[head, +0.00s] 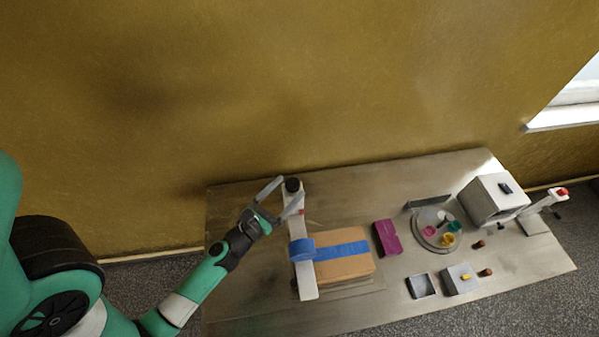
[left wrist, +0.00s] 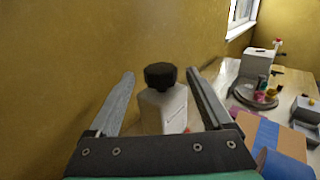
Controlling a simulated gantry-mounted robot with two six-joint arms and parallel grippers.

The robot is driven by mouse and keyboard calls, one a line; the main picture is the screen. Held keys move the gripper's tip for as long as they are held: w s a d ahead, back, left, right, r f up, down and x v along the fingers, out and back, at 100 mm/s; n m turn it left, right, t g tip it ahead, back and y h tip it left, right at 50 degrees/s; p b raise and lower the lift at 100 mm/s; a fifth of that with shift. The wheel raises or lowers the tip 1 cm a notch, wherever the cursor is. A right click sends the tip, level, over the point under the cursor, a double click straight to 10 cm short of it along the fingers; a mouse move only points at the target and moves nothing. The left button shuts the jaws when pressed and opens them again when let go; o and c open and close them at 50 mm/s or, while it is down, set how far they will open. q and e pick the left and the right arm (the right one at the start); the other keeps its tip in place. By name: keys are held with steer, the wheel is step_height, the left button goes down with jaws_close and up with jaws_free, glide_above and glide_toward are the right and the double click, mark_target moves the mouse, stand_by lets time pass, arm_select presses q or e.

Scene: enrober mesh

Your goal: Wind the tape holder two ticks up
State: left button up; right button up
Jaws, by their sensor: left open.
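The tape holder is a white upright bar (head: 304,272) with a blue tape roll (head: 301,249) on it and a black knob (head: 292,184) at its far end. The blue tape runs from the roll across a cardboard box (head: 345,267). My left gripper (head: 291,187) is open, with its fingers on either side of the knob. In the left wrist view the black knob (left wrist: 160,75) tops a white block (left wrist: 163,108) between the spread fingers (left wrist: 160,82), with a gap on both sides. The blue roll (left wrist: 285,165) shows at lower right. My right gripper is not in view.
A magenta block (head: 387,238), a round tray (head: 436,231) with several coloured cups, a grey box-shaped machine (head: 493,199) and small open boxes (head: 421,286) stand to the right. The wall is behind the table. The table's left part (head: 226,207) is clear.

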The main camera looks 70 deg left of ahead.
mark_target(297, 179)
arm_select(q)
steer(key=x, duration=0.6)
jaws_close()
